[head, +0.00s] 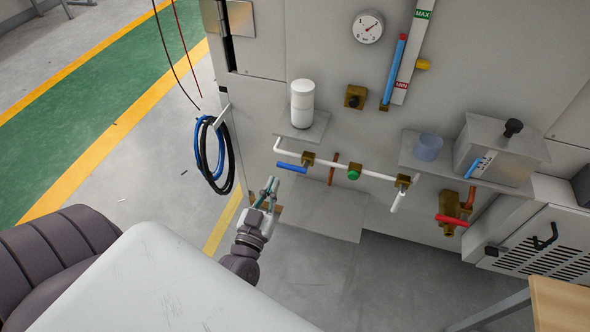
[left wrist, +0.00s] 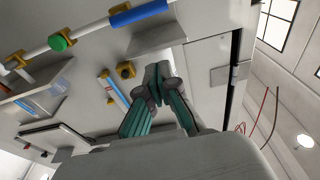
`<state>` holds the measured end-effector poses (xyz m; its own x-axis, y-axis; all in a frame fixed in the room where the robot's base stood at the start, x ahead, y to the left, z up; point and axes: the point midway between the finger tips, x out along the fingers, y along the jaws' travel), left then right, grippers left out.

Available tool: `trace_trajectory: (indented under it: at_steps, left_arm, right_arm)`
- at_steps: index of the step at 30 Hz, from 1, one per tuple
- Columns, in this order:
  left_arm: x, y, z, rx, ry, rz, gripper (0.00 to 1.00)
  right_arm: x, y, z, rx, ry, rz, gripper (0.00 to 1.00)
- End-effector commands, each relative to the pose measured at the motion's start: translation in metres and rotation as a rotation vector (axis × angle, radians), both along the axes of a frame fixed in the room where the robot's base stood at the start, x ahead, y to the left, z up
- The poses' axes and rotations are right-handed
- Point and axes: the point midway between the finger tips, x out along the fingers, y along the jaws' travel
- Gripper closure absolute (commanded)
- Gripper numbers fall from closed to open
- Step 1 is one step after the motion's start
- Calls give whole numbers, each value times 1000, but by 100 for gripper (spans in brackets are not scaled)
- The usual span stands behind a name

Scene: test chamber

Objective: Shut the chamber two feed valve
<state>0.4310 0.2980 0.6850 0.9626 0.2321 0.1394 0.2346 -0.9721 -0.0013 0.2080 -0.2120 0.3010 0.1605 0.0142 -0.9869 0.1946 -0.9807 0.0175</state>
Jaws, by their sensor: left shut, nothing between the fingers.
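A white pipe (head: 330,163) runs along the front of the grey cabinet. At its left end a blue lever (head: 291,167) sticks out to the left from a brass valve (head: 308,158), roughly along the pipe. At its right end a white lever (head: 398,201) points down from another brass valve (head: 403,181). No readable label shows which one is chamber two's. My left gripper (head: 269,187) is shut and empty, below and left of the blue lever, apart from it. In the left wrist view its fingers (left wrist: 154,84) are together, with the blue lever (left wrist: 138,13) at the top. My right gripper is not in view.
A green button (head: 354,173) sits mid-pipe. A red-handled brass valve (head: 450,220) is farther right. A white canister (head: 302,103) and a clear cup (head: 428,146) stand on small shelves. Coiled hoses (head: 213,155) hang at the cabinet's left edge. Floor to the left is clear.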

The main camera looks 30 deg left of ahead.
Motion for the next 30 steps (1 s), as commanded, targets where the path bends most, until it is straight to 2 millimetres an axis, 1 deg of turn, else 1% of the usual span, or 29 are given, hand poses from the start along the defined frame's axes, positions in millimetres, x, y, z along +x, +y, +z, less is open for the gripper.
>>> trace_trajectory:
  at_steps: [9,13,17,27,28,30]
  left_arm:
    - [1,0,1,-1,-1,0,100]
    - [8,2,2,0,-2,0,100]
    - [28,6,6,-1,-4,0,100]
    - [100,24,16,-1,-4,0,100]
    - [98,23,8,0,2,-1,100]
    - [94,22,-2,1,3,-2,100]
  right_arm:
    - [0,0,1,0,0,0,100]
    - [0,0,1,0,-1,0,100]
    - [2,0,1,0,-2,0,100]
    - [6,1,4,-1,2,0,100]
    - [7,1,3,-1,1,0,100]
    - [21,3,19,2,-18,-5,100]
